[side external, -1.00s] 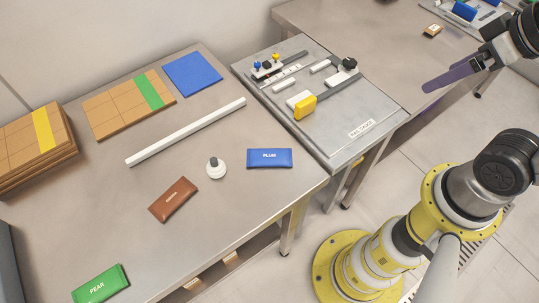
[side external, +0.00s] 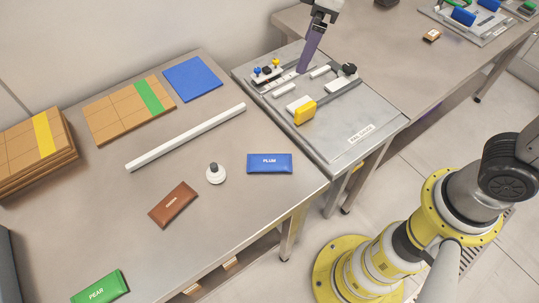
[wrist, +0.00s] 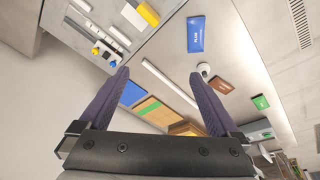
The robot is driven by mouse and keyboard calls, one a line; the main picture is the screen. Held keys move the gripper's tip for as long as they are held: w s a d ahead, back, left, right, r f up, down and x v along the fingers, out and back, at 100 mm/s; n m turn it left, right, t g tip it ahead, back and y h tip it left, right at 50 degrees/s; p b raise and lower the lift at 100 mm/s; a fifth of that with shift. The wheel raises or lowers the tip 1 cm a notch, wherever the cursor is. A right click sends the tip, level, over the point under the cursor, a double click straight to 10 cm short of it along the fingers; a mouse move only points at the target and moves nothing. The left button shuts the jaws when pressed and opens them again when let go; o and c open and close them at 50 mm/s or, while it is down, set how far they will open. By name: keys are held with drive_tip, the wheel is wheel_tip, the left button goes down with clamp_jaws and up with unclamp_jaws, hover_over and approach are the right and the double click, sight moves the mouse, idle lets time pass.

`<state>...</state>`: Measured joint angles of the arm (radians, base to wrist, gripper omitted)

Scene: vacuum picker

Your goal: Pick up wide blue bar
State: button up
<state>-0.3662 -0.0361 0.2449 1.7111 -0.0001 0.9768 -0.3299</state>
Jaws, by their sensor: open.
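A wide blue bar (side external: 270,163) marked PLUM lies flat near the right edge of the steel table (side external: 120,215). In the wrist view the blue bar (wrist: 195,36) shows beyond the fingertips, right of centre. My gripper (side external: 302,72) has purple fingers and hangs over the back of the grey fixture panel, behind the bar and to its right. In the wrist view my gripper (wrist: 159,73) is open with nothing between its fingers. Only one finger shows clearly in the side view.
A brown bar (side external: 173,205), green bar (side external: 100,287), white knob with a dark top (side external: 215,173) and long white rod (side external: 186,137) lie around the blue bar. A blue square (side external: 193,79) lies farther back. The grey fixture panel (side external: 350,150) carries raised parts and a yellow block (side external: 305,112).

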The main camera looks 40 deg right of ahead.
drive_tip(key=w+a+f+n+g, duration=0.2)
drive_tip(key=a+f, duration=0.5)
drive_tip(key=h, duration=0.1)
hover_over(264, 161)
drive_tip(key=shift+n+g, duration=0.3)
drive_tip(key=shift+n, duration=0.1)
wheel_tip(264, 161, down, 13)
drive_tip(key=shift+w+a+r, duration=0.1)
drive_tip(key=shift+s+f, duration=0.2)
drive_tip(key=shift+f, duration=2.95)
drive_tip(key=c, duration=1.5)
drive_tip(key=shift+o, duration=0.2)
drive_tip(key=shift+r, duration=0.15)
